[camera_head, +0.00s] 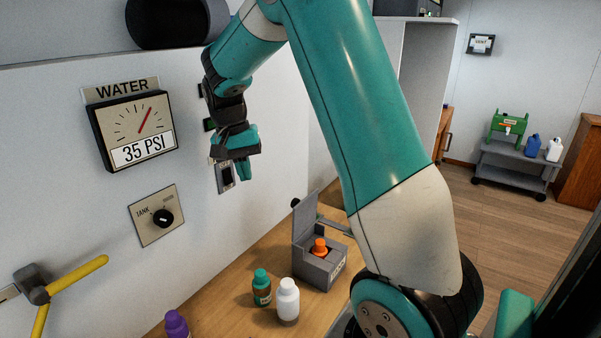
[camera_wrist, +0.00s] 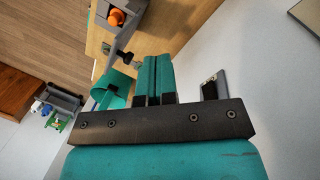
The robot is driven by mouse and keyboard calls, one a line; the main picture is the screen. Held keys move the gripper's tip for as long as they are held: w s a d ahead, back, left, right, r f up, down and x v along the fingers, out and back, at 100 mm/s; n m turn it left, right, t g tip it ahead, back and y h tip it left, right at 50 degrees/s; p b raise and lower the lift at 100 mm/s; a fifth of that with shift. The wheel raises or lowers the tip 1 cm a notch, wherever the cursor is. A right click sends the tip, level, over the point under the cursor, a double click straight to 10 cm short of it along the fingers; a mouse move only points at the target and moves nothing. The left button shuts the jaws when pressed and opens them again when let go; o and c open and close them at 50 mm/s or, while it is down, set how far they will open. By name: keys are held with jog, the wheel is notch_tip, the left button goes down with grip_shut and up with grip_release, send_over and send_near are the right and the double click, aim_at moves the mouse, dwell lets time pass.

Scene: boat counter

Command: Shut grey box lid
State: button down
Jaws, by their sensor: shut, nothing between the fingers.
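The grey box (camera_head: 320,266) stands on the wooden counter with an orange-capped bottle (camera_head: 320,246) inside it. Its lid (camera_head: 306,226) is open and stands up at the box's left and back side. In the wrist view the box (camera_wrist: 122,38) shows at the top, with the orange cap (camera_wrist: 117,17) in it. My gripper (camera_head: 243,170) is above and to the left of the box, near the wall and apart from the lid. In the wrist view the two teal fingers (camera_wrist: 155,80) are together with nothing between them.
A purple-capped bottle (camera_head: 176,325) is at the lower edge. The wall carries a water gauge (camera_head: 137,130), a tank knob (camera_head: 162,217) and a yellow handle (camera_head: 80,270).

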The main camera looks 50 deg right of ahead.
aim_at(299, 200)
jog(key=d+f+m+g+p, duration=0.25)
jog(key=d+m, duration=0.55)
jog(key=d, duration=0.6)
jog(key=p+x, duration=0.3)
jog(key=x, duration=0.6)
jog(key=shift+f, duration=0.2)
jog(key=shift+s+d+y, duration=0.15)
jog(key=shift+y, duration=0.15)
